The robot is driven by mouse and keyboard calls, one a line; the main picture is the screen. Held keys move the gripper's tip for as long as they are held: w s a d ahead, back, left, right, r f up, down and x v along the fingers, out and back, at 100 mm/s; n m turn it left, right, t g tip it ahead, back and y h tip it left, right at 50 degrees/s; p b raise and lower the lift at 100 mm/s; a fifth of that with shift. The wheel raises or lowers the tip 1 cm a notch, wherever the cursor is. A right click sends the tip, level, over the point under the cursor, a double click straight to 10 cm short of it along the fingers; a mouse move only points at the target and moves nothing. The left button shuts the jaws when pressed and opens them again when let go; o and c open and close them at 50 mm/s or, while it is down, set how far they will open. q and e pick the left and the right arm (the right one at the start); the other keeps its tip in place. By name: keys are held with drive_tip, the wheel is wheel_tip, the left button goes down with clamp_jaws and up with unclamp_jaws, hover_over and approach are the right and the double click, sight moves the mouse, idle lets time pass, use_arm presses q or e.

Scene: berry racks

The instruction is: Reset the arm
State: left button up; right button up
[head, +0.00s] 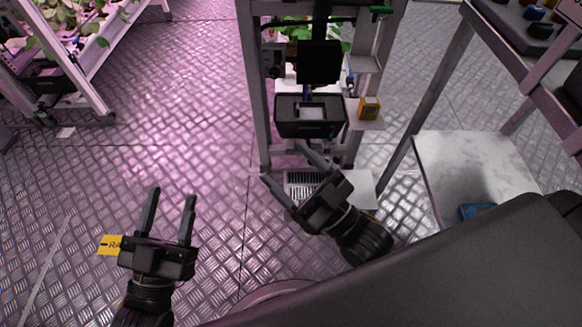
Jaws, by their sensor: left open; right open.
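My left gripper (169,205) is open and empty. Its two dark fingers point up the picture above the metal floor at the lower left. My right gripper (289,176) is open, with its fingers spread toward the upper left. It is in front of the lower part of the grey metal frame (252,90), over a white slotted panel in the picture. I see nothing between its fingers. I cannot tell whether it touches the frame.
A black bin (288,128) sits in the frame, with a yellow box (369,108) on a small shelf beside it. A plant rack (108,60) stands at the upper left. A marble-topped shelf (470,165) is at the right, with a blue object (478,211). Floor at left is mostly clear.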

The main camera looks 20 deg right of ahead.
drive_tip(key=shift+s+a+r, duration=0.25)
drive_tip(key=shift+s+r, duration=0.05)
use_arm(q)
drive_tip(key=shift+w, duration=0.1)
use_arm(e)
drive_tip(key=shift+f, duration=0.1)
